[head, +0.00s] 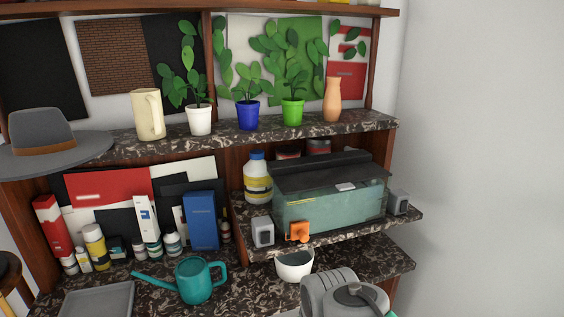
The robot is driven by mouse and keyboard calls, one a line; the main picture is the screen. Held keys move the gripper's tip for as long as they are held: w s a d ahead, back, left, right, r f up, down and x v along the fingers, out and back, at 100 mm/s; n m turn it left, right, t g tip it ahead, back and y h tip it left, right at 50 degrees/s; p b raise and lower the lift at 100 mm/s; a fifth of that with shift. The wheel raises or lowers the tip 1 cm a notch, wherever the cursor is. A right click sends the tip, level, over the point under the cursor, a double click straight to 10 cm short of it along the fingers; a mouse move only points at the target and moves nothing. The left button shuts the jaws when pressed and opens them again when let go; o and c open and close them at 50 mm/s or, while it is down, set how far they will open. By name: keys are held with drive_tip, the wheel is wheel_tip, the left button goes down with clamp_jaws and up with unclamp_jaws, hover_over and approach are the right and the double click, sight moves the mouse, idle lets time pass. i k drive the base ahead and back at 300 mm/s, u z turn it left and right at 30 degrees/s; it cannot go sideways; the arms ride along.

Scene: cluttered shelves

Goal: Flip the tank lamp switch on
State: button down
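A glass tank (330,210) with greenish sides stands on the raised middle shelf at the right. Its dark lid (320,170) covers the top. A small pale plate (345,187) sits at the lid's front edge; it may be the lamp switch, but it is too small to tell its position. Part of my grey arm shows at the bottom right, in front of and below the tank. My gripper's fingers do not show.
A grey box (263,232) and an orange item (299,231) stand before the tank, another grey box (397,202) at its right. A yellow-labelled bottle (257,180) is at its left. A white bowl (294,264) and teal watering can (195,281) sit below.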

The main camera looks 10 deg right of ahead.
sight(404, 203)
drive_tip(key=k, duration=1.3)
drive_tip(key=z, duration=0.35)
drive_tip(key=i, duration=1.65)
drive_tip(key=u, duration=0.45)
